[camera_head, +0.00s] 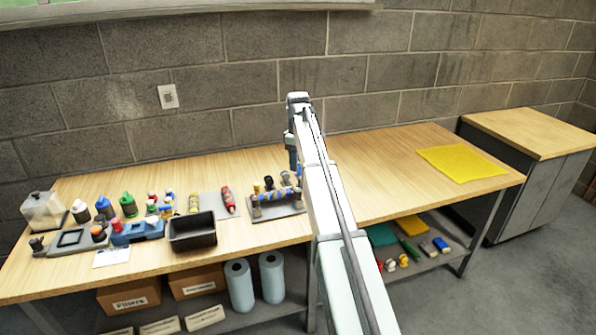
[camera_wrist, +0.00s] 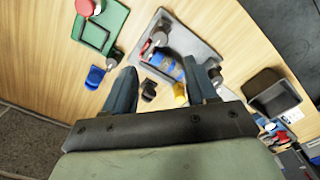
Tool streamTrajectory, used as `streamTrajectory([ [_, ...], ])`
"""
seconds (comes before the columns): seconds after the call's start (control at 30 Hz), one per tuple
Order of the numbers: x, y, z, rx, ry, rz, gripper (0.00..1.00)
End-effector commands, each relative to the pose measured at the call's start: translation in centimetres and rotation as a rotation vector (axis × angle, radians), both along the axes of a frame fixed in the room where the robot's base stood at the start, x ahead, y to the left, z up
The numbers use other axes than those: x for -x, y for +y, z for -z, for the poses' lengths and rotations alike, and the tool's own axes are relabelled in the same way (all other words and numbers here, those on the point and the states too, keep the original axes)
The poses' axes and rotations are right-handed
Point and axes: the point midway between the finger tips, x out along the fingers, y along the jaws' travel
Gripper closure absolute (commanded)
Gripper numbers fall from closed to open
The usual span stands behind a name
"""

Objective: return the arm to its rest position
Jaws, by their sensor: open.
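My arm reaches up and away across the middle of the workbench (camera_head: 385,190) in the head view. My gripper (camera_head: 294,165) points down at its far end, beside a grey fixture plate with a blue cylindrical part (camera_head: 275,197). In the wrist view my gripper (camera_wrist: 162,88) is open, its two dark fingers apart with nothing held between them. The blue part (camera_wrist: 163,65) on its grey plate shows beyond and between the fingertips. I cannot tell the exact height above the bench.
A black bin (camera_head: 192,232) and several bottles stand left of the gripper. A green tray (camera_wrist: 97,28) with a red-topped piece shows in the wrist view, hidden behind my arm in the head view. A yellow mat (camera_head: 462,162) lies right; bench around it is clear.

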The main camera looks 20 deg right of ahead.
Motion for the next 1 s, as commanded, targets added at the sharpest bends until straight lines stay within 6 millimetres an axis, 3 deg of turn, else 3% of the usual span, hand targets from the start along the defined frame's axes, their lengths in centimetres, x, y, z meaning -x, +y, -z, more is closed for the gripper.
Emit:
streamTrajectory([
  [0.23,0.0,0.0,-1.3,0.001,-0.001,0.000,0.43],
  [0.73,0.0,-0.6,-1.0,-0.002,-0.008,0.013,0.43],
  [0.87,0.2,-3.5,0.7,-0.014,-0.050,0.084,0.43],
  [1.0,0.6,-9.2,3.6,-0.039,-0.143,0.232,0.43],
])
